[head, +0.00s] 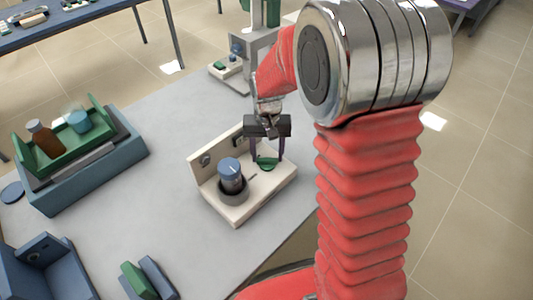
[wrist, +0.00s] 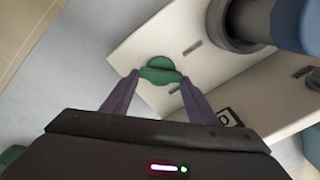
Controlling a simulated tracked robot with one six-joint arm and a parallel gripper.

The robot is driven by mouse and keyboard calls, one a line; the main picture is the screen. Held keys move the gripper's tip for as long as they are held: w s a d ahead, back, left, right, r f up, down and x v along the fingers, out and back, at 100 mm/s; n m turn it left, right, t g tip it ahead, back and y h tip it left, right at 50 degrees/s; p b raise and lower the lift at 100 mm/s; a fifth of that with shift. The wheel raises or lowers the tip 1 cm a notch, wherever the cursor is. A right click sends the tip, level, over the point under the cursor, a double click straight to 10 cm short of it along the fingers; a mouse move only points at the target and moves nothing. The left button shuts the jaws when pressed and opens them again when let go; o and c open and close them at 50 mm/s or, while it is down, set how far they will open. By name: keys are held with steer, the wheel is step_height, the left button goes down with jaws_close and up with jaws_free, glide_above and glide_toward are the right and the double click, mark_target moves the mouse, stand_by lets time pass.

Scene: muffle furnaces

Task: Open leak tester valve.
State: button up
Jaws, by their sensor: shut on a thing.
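The leak tester (head: 238,208) is a cream L-shaped stand on the grey table, and its base also shows in the wrist view (wrist: 217,63). A blue-capped jar (head: 231,175) stands upright in its dark round holder. The green valve handle (head: 267,163) lies on the base to the right of the jar; the wrist view shows it as a green bar on a round green base (wrist: 159,70). My gripper (head: 267,156) points down over the valve. Its two purple fingers are shut on the green handle, one at each end.
A green tray (head: 62,157) with a brown bottle and a light-blue-capped container sits on a blue-grey unit at left. Blue and green blocks (head: 148,278) are at the front. Another cream device (head: 228,70) stands behind. The table middle is clear.

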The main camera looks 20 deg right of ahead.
steer(key=m, duration=0.4)
steer(key=shift+d+m, duration=0.15)
steer(key=shift+m, duration=0.15)
steer(key=m, duration=0.4)
steer(key=shift+s, duration=0.15)
steer(key=shift+m, duration=0.3)
steer(key=o, duration=1)
steer(key=shift+o, duration=0.2)
steer(key=shift+r, duration=0.1)
step_height(320, 180, up, 14)
steer(key=shift+f, duration=0.2)
